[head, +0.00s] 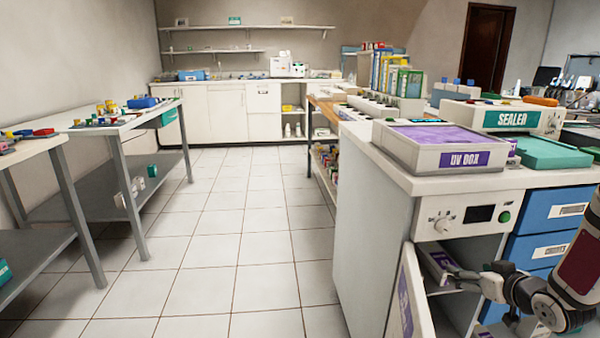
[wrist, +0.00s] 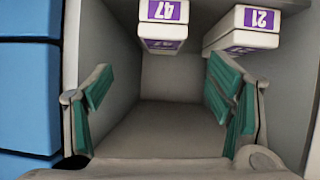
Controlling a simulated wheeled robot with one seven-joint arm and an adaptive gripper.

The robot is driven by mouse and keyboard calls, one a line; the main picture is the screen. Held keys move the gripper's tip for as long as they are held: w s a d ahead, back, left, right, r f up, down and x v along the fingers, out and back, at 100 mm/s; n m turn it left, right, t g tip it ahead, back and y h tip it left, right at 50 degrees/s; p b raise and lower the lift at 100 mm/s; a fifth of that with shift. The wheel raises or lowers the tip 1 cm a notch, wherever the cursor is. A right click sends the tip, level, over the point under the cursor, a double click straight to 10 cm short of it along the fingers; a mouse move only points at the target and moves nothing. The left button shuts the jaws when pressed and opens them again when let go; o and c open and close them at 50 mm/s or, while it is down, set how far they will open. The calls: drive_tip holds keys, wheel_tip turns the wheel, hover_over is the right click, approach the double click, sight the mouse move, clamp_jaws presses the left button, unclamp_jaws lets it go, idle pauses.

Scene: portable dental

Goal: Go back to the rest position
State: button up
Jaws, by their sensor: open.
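My gripper (wrist: 160,82) is open, with teal pads on both fingers and nothing between them. In the wrist view it points into a grey compartment, with bare compartment floor and back wall between the fingers. Two white boxes with purple labels, one marked 47 (wrist: 163,12) and one marked 21 (wrist: 246,20), are beyond the fingertips at the top of that view, apart from the fingers. In the head view my gripper (head: 468,281) is at the lower right, at the mouth of the open cabinet; its fingertips are hard to make out there.
The cabinet door (head: 407,295) stands open left of my gripper. Blue drawers (head: 548,215) are close on the right. A UV box (head: 445,146) and a sealer (head: 510,118) stand on the counter above. Tiled floor (head: 235,240) is free left of the cabinet, up to the side tables (head: 105,125).

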drive_tip(key=s+a+r+m+g+h, duration=0.1)
drive_tip(key=s+a+r+g+h, duration=0.2)
drive_tip(key=s+a+r+g, duration=0.6)
drive_tip(key=s+a+r+g+y, duration=0.1)
drive_tip(key=s+a+r, duration=0.2)
drive_tip(key=s+a, duration=0.5)
drive_tip(key=s+a+r+g+y, duration=0.1)
drive_tip(key=s+a+r, duration=0.3)
drive_tip(key=s, duration=0.8)
drive_tip(key=s+a+r+g+y, duration=0.1)
drive_tip(key=s+a, duration=0.6)
drive_tip(key=s, duration=0.3)
wheel_tip(320, 180, up, 37)
drive_tip(key=t+p, duration=0.3)
drive_tip(key=p, duration=3.2)
drive_tip(key=shift+w+d+t, duration=0.3)
drive_tip(key=shift+d+t, duration=0.05)
drive_tip(key=shift+t, duration=0.05)
drive_tip(key=shift+f, duration=0.1)
